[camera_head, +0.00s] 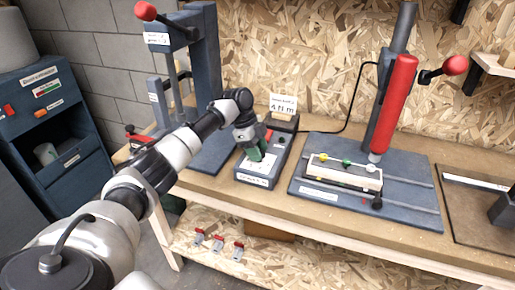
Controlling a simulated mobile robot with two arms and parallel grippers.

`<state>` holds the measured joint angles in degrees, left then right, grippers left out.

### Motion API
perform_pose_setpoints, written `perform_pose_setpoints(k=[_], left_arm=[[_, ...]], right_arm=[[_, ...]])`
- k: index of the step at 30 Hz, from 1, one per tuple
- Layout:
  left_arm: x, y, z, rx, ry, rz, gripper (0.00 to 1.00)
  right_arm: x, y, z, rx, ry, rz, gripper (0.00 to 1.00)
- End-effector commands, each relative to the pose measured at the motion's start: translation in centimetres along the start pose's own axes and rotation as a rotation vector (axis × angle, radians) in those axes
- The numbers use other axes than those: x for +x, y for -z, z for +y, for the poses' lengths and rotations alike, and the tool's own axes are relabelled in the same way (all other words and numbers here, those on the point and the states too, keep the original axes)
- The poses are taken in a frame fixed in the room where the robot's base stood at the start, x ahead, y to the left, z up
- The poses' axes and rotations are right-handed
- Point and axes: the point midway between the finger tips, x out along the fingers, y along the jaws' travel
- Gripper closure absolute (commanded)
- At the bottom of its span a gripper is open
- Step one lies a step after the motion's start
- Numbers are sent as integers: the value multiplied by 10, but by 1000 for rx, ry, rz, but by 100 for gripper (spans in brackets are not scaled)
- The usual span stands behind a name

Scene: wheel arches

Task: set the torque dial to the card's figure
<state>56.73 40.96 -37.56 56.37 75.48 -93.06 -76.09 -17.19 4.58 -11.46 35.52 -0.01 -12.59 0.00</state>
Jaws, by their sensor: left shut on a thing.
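A white card (283,104) stands in a dark holder on the bench. It carries a large figure with "m" at its end, but the figure is too small to read surely. In front of it sits a grey control box (258,181) with a label on its front edge. My left gripper (255,150) reaches over the box from the left, pointing down, and is shut at its top. The torque dial is hidden by the gripper, so its setting cannot be read. A green part shows at the fingers. My right gripper is not in view.
A grey press with a red column (392,105) and a red-knobbed lever stands right of the box. Its base holds a white block (345,175) with coloured balls. Another lever press (205,60) stands at left. A black cable runs behind. A blue cabinet (55,130) is far left.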

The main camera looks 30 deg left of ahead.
Motion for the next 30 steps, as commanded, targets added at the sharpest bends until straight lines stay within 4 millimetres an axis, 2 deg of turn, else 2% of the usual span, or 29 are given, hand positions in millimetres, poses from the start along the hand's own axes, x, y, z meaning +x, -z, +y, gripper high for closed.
perform_pose_setpoints(k=[13,30], left_arm=[[1,1,-2,236,-95,1,84],[0,0,-1,277,-114,-1,84]], right_arm=[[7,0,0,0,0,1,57],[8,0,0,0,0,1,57]])
